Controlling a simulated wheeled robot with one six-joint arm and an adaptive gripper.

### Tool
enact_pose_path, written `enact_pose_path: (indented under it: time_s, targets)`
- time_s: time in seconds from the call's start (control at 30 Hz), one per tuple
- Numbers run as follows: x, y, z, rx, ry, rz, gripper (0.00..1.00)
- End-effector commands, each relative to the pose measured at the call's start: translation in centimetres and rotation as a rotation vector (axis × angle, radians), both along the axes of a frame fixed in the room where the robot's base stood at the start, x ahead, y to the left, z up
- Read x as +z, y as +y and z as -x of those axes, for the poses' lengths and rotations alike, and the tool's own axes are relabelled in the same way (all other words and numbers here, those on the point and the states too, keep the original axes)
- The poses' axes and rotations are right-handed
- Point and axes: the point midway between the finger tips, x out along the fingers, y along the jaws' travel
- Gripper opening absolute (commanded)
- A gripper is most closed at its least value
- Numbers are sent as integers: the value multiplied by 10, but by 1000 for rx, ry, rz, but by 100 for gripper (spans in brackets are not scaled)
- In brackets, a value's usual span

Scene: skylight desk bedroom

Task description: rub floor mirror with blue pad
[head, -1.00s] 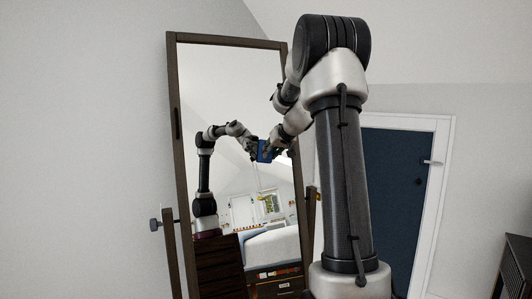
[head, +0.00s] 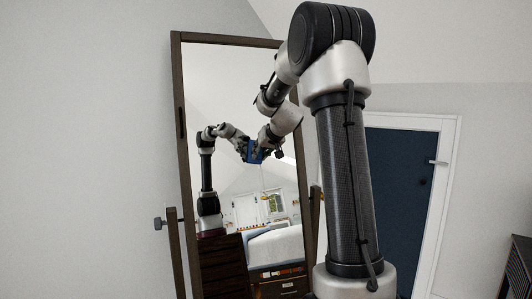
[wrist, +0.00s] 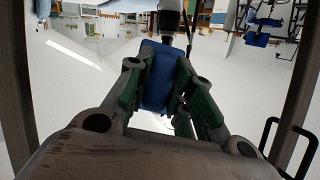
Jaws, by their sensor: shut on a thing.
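The floor mirror (head: 223,80) is a tall dark-framed panel in the middle of the head view, leaning slightly. My gripper (wrist: 160,88) is shut on the blue pad (wrist: 160,62), which stands between its green-lined fingers. In the head view the blue pad (head: 252,151) shows small in front of the glass, where my arm and its reflection meet. The pad is at or very near the glass; I cannot tell if it touches. My wrist partly hides the gripper in the head view.
The mirror's stand post (head: 177,255) with a knob is at lower left. A dark blue door (head: 398,190) in a white frame is to the right. A dark furniture piece (head: 522,268) stands at the right edge. The bed and drawers appear only as reflections.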

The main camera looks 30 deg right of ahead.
Motion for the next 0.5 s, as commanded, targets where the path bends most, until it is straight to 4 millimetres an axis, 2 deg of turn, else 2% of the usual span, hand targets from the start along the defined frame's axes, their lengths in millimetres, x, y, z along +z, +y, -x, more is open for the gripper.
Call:
enact_pose_path:
  time_s: [0.27, 0.5]
  targets:
    - [-1, 12, -3, 2, 0, -1, 0]
    - [0, 35, -5, 4, 1, 1, 0]
